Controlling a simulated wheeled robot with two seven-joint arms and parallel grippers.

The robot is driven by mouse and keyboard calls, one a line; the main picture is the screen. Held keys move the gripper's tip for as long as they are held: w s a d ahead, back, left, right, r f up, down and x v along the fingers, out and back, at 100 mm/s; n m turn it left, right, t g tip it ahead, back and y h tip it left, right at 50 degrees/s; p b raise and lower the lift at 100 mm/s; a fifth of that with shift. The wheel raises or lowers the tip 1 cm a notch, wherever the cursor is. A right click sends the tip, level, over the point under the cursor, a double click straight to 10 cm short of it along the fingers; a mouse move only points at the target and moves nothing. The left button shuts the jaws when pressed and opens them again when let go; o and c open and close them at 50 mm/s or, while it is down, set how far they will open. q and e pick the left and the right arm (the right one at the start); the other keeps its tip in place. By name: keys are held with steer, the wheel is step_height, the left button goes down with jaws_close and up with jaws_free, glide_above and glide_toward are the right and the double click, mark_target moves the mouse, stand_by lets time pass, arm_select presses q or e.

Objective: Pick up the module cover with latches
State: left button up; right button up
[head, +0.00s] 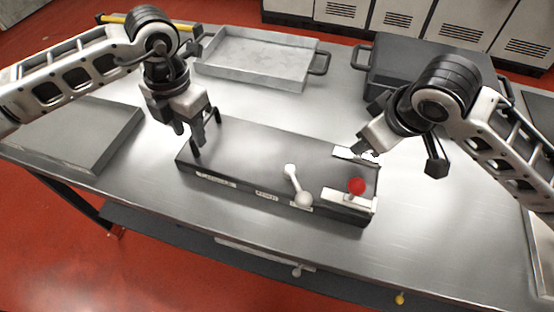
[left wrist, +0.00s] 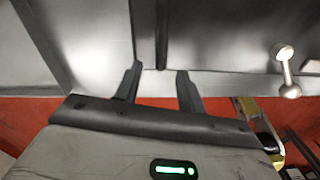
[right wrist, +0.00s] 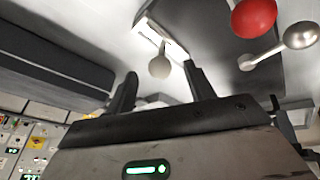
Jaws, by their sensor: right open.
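The module cover (head: 262,160) is a flat dark slab on the metal table, with labels on its front edge. It carries a pale lever (head: 296,187), a red ball knob (head: 357,186) on a white plate, and a white knob (right wrist: 159,67) on a second plate. My left gripper (head: 204,135) is at the cover's left end. In the left wrist view a dark bar (left wrist: 162,35) lies between its parted fingertips, with gaps either side. My right gripper (head: 362,150) is at the cover's right rear; the white knob shows just beyond its parted fingers in the right wrist view.
A metal tray (head: 255,60) with side handles stands behind the cover. A dark case (head: 410,72) is at the back right, close to my right arm. A grey flat panel (head: 80,135) lies at the left. The table in front of the cover is clear.

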mark_target(191, 137)
arm_select(q)
steer(key=shift+f, duration=2)
arm_select(e)
steer(key=shift+x, duration=2.05)
arm_select(q)
jaws_close()
arm_select(e)
steer(key=c, duration=1)
jaws_close()
arm_select(q)
steer(key=shift+r, duration=0.1)
arm_select(e)
steer(key=shift+r, duration=0.15)
